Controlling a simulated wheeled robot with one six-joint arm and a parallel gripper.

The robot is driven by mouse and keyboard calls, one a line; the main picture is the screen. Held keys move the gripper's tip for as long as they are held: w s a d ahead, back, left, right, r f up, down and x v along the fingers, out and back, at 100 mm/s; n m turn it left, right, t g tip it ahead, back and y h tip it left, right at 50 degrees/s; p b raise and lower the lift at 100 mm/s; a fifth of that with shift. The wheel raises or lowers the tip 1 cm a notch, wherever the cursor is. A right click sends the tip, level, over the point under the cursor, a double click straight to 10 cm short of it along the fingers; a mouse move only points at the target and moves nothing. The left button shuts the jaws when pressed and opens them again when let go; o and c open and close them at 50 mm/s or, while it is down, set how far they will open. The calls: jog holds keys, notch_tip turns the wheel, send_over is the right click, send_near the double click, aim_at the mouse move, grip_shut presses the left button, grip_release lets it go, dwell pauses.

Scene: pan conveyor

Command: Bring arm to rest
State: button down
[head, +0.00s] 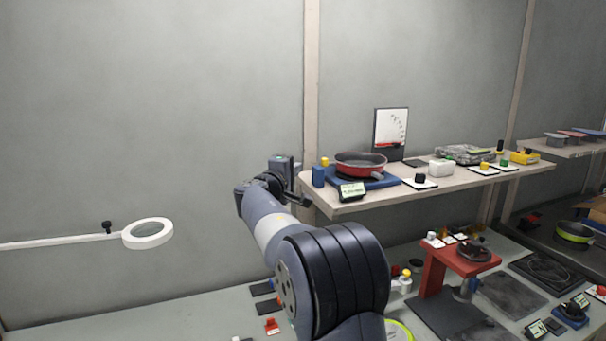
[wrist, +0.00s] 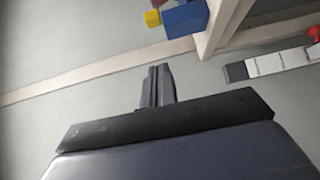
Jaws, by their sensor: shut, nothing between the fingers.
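My gripper (wrist: 157,87) is shut and empty in the wrist view, its two fingers together in front of the grey wall. In the head view my arm reaches up from the bottom middle, and my gripper (head: 300,197) is at the left end of the upper shelf (head: 385,201), close to it. I cannot tell how wide the gap to the shelf edge is. The fingertips are small and partly hidden by the wrist in the head view.
A ring magnifier lamp (head: 148,233) stands out at left. A red stand (head: 432,270) is on the lower bench. Open room lies before the left wall.

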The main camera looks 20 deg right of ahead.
jog(key=b+v, duration=0.1)
jog(key=v, duration=0.5)
jog(key=shift+s+b, duration=0.4)
jog(key=shift+r, duration=0.15)
